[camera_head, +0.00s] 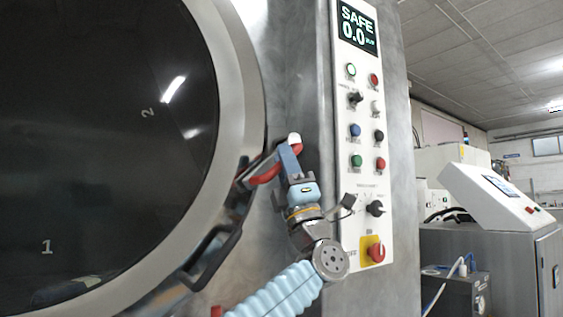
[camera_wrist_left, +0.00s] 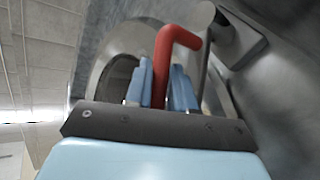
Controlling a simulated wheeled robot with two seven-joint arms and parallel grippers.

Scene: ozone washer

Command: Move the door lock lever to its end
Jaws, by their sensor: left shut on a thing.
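The red door lock lever (camera_head: 265,175) is at the right edge of the large round washer door (camera_head: 95,140). My left gripper (camera_head: 289,152) reaches up to it from below, with part of the lever hidden behind the fingers. In the left wrist view, the red lever (camera_wrist_left: 164,58) rises between the two blue fingers of the left gripper (camera_wrist_left: 163,80) and bends to the right at its top. The left gripper is shut on the lever. My right gripper is not in view.
The control panel (camera_head: 362,205), with buttons, knobs and a display reading "SAFE 0.0" (camera_head: 357,27), stands close to the right of the gripper. A dark door handle (camera_head: 212,252) is at lower left. Other machines (camera_head: 495,220) stand farther right.

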